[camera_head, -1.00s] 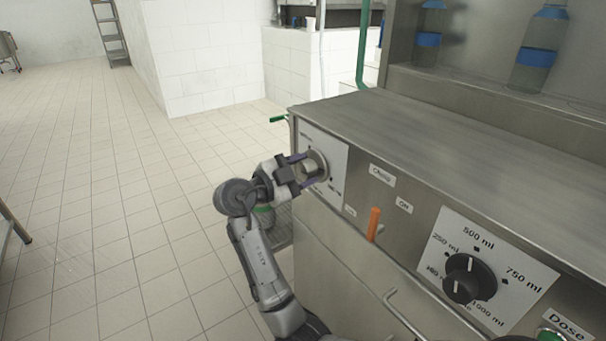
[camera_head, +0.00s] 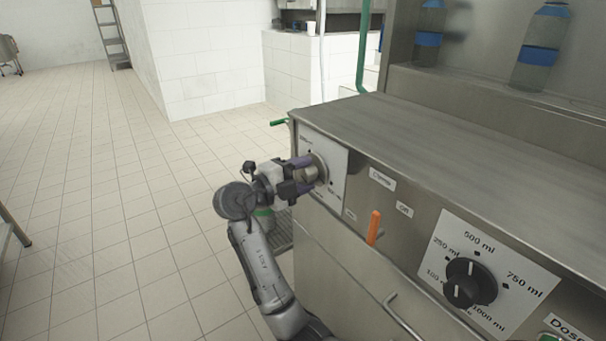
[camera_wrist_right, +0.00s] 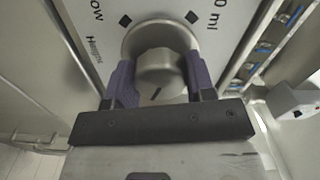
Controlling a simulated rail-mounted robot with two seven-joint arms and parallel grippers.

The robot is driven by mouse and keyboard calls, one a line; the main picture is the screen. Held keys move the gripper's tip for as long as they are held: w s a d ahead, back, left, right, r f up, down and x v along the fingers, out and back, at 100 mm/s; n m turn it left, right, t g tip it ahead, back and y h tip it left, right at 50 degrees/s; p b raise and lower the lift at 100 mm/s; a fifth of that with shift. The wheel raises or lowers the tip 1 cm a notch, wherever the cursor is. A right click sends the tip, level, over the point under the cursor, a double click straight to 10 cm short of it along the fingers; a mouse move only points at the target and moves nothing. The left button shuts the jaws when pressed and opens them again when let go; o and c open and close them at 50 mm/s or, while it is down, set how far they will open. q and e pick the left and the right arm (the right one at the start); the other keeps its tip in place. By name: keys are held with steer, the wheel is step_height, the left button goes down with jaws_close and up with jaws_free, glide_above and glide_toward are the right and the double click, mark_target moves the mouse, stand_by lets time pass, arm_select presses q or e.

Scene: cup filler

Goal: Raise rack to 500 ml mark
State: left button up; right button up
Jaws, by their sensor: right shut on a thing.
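A silver round knob (camera_head: 314,170) sits on a white dial plate (camera_head: 332,160) at the left end of the machine front. My right gripper (camera_head: 303,174) is shut on this knob. In the right wrist view the knob (camera_wrist_right: 160,72) is between the two purple fingers (camera_wrist_right: 160,84), with a dark line on its rim at the bottom. The mark the knob points at cannot be read. The rack is not clearly seen. My left gripper is not in view.
A black dose dial (camera_head: 470,282) with marks from 100 to 1000 ml is farther right on the machine. An orange lever (camera_head: 374,227) and a metal handle (camera_head: 402,318) stick out between.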

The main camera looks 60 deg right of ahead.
stand_by(0.4)
steer(key=o, duration=0.9)
steer(key=shift+w+a, duration=0.1)
steer(key=shift+a, duration=0.1)
steer(key=p+v, duration=0.5)
steer(key=v, duration=0.8)
steer(key=shift+w+a, duration=0.15)
steer(key=shift+a, duration=0.05)
